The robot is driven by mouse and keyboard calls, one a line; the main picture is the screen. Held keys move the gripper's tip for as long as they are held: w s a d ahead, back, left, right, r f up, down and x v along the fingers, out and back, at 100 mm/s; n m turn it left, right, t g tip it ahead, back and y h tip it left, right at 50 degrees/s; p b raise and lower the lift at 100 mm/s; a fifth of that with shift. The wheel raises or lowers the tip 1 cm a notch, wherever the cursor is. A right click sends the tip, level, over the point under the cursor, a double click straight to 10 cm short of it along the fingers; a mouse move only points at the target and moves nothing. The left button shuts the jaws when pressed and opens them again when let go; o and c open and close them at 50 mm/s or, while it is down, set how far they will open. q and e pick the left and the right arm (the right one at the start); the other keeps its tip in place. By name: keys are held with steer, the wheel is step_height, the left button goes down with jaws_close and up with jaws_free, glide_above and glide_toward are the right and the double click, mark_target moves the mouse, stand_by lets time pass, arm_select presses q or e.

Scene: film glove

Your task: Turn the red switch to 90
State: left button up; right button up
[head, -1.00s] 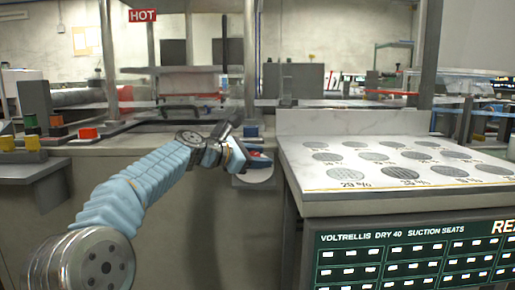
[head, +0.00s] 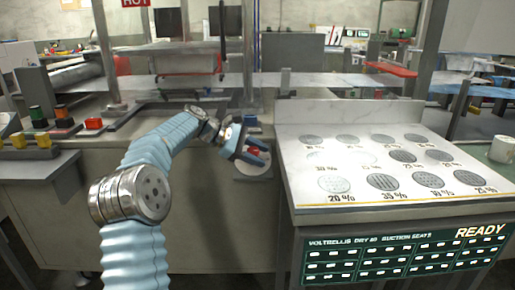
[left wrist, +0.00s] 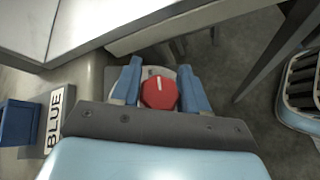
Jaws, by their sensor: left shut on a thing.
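The red switch (head: 254,150) is a small red knob over a pale round dial plate (head: 252,171) beside the white counter. In the left wrist view the red switch (left wrist: 159,94) has a white pointer line toward the top of the picture, and part of the dial plate (left wrist: 149,72) shows behind it. My left gripper (head: 256,149) has its two blue fingers on either side of the switch and is shut on it; it also shows in the left wrist view (left wrist: 159,88). I cannot read the dial's markings. My right gripper is not in view.
A white counter (head: 292,150) with several round perforated discs stands close to the right of the switch. A green panel (head: 400,257) reading READY is on its front. Colored buttons (head: 93,123) sit at the left. A blue block (left wrist: 17,122) and a BLUE label (left wrist: 54,120) show in the wrist view.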

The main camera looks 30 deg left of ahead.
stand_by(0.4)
arm_select(q)
steer(key=o, duration=1)
steer(key=shift+c, duration=0.2)
steer(key=v, duration=1.3)
steer(key=shift+a+r, duration=0.25)
steer(key=shift+a, duration=0.05)
